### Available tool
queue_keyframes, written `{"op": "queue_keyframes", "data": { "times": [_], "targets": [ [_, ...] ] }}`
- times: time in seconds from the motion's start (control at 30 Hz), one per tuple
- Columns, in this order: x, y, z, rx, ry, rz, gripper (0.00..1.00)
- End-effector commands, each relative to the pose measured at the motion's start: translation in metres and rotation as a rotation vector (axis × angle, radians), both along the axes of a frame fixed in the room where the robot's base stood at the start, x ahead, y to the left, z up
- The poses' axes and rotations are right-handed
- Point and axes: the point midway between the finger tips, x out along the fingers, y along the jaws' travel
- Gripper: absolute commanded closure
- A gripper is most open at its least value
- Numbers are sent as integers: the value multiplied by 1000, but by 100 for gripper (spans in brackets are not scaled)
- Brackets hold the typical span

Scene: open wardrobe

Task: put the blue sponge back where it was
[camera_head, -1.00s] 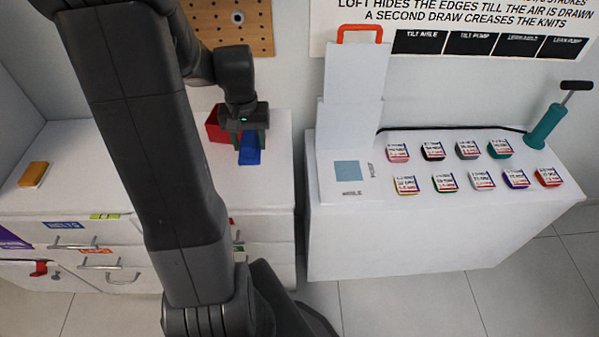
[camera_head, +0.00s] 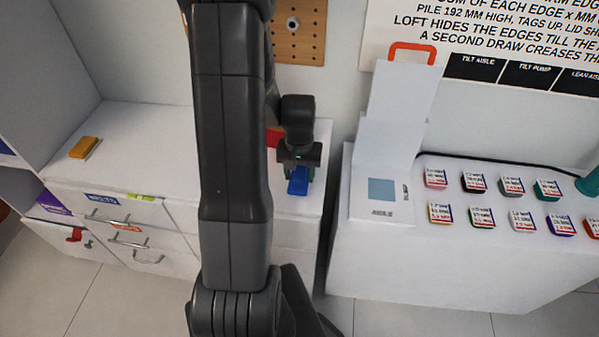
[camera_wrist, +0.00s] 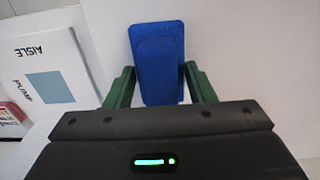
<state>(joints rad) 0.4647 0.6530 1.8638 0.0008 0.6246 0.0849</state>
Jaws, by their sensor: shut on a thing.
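The blue sponge (camera_head: 298,182) is between the fingers of my gripper (camera_head: 299,170), over the right part of the left white cabinet top. In the wrist view the blue sponge (camera_wrist: 160,62) fills the space between the two green fingers of my gripper (camera_wrist: 160,85), which are shut on its sides. I cannot tell whether the sponge touches the cabinet top below it.
A red block (camera_head: 273,137) is partly hidden behind my arm. A yellow block (camera_head: 84,147) lies at the left of the cabinet top (camera_head: 150,125). A white stand (camera_head: 385,190) and several labelled packets (camera_head: 482,217) are on the right cabinet. A gap separates the cabinets.

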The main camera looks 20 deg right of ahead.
Motion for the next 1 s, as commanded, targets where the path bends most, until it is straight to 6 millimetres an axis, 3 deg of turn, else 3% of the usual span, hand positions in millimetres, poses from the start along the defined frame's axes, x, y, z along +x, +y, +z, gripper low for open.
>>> {"op": "queue_keyframes", "data": {
  "times": [0.37, 0.4, 0.5, 0.83, 1.0],
  "targets": [
    [0, 0, -5, 0, 0, 0, 76],
    [0, 0, -5, 0, 0, 0, 49],
    [0, 0, -4, 0, 0, 0, 29],
    [0, 0, -2, 0, 0, 0, 29],
    [1, 0, 12, -2, -3, 0, 29]
  ]
}}
